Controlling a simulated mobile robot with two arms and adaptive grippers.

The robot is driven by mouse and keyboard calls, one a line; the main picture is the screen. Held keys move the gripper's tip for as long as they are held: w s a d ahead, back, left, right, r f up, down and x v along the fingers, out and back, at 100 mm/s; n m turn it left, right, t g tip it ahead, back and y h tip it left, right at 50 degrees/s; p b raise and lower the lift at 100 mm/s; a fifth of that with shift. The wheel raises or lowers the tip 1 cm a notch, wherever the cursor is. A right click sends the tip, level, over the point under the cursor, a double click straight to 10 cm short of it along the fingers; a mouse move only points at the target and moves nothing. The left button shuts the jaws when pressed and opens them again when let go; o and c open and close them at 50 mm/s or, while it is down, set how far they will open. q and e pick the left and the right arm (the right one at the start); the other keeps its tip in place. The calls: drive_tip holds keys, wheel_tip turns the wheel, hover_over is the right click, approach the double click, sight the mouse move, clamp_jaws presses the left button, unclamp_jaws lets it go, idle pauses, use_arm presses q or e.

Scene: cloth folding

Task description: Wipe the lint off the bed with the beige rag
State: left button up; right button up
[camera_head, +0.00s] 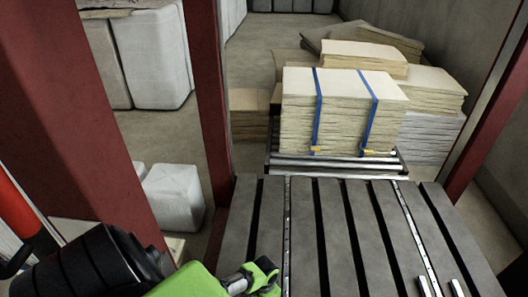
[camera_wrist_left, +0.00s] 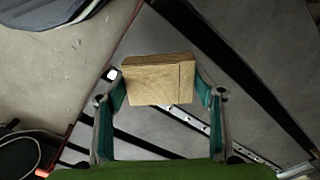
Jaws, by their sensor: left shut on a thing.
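The bed (camera_head: 330,230) is a grey slatted surface with dark slots and metal strips, at the lower right of the head view. It also fills much of the left wrist view (camera_wrist_left: 250,45). My left gripper (camera_head: 262,278) is at the bottom of the head view, over the bed's near left part. I cannot tell whether the rag touches the bed. The rag is hidden in the head view. I cannot make out lint for certain. My right gripper is not in view.
A stack of beige sheets with blue straps (camera_head: 342,115) stands on rollers beyond the bed. More stacks (camera_head: 430,95) lie behind it. A red post (camera_head: 208,95) rises left of the bed, and a white wrapped bale (camera_head: 173,195) lies on the floor at left.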

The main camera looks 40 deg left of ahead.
use_arm(q)
drive_tip(key=shift+r+p, duration=1.35)
drive_tip(key=shift+r, duration=0.35)
drive_tip(key=shift+w, duration=0.1)
